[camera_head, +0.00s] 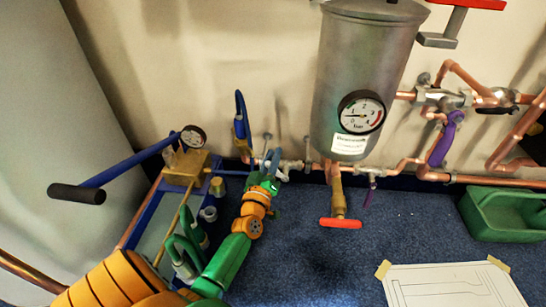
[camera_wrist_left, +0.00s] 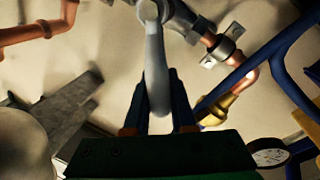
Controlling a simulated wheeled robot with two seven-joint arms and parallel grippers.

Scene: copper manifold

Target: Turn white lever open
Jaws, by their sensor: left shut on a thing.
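The white lever (camera_wrist_left: 156,72) looks pale grey in the left wrist view. It runs down from a pipe valve at the top and sits between the two fingers of my left gripper (camera_wrist_left: 161,98). In the head view my left gripper (camera_head: 270,165) is at the low pipe, left of the grey tank, and is shut on the lever. Only a pale bit of the lever (camera_head: 283,174) shows there beside the fingers. Its exact angle is hard to tell. My right gripper is not in view.
A grey tank (camera_head: 362,75) with a gauge stands to the right, above a red-handled valve (camera_head: 341,223). A blue pump frame with a long blue bar (camera_head: 125,162) is at the left. A blue lever (camera_head: 241,115) stands just above left. A green crate (camera_head: 480,228) sits right.

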